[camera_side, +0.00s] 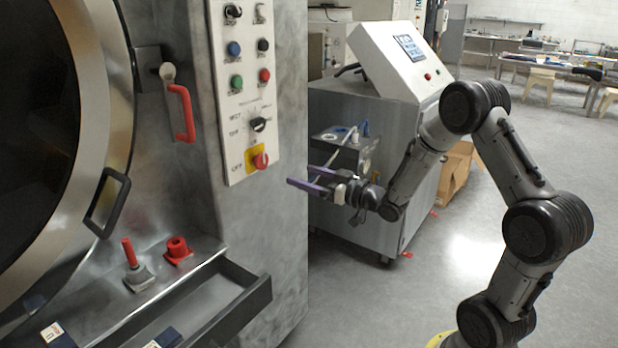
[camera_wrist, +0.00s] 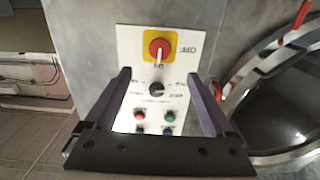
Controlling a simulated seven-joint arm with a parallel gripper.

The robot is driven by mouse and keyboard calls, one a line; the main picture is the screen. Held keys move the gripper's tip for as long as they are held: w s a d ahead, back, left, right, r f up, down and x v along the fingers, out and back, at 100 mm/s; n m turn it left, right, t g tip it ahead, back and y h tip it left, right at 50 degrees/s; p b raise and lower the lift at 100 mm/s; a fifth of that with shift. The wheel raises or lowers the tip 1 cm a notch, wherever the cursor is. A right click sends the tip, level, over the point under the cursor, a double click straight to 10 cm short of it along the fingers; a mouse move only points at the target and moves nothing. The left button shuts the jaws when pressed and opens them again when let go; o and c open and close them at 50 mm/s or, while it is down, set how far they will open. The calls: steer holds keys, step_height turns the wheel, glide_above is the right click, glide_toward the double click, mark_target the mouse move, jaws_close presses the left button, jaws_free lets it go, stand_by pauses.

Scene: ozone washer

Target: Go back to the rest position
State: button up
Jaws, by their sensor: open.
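My gripper (camera_side: 305,186) is in free air in the side view, in front of the washer's control panel (camera_side: 245,85), with its purple fingers pointing left. In the wrist view my gripper (camera_wrist: 160,82) has its two purple fingers wide apart, with nothing between them. The panel (camera_wrist: 150,110) shows upside down beyond the fingers. Its red rotary switch on a yellow plate (camera_wrist: 160,48) is ahead of the fingertips and apart from them. The same red switch (camera_side: 260,161) is at the panel's bottom in the side view.
The washer's round door (camera_side: 60,120) has a red-handled lever (camera_side: 184,112). An open drawer (camera_side: 225,300) juts out below, with a red knob (camera_side: 177,250) on the ledge above. A grey cabinet with a screen (camera_side: 385,130) stands behind my arm. The floor at right is clear.

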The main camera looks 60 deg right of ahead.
steer(key=shift+s, duration=0.25)
steer(key=shift+a, duration=0.1)
steer(key=s+a+r+n, duration=0.1)
steer(key=s+a+r, duration=0.1)
steer(key=a+r, duration=0.55)
steer(key=s+a+r+n, duration=0.15)
steer(key=a+r, duration=0.25)
steer(key=r, duration=0.7)
steer(key=s+a+f+m+g, duration=0.1)
steer(key=s+f+g, duration=0.5)
steer(key=s, duration=0.7)
steer(key=s+a+f+m+g, duration=0.1)
steer(key=s+a+f+g, duration=0.1)
steer(key=s+f+g, duration=0.4)
steer(key=s+f, duration=0.3)
steer(key=s, duration=0.4)
steer(key=shift+a+f, duration=0.15)
steer(key=shift+f, duration=0.15)
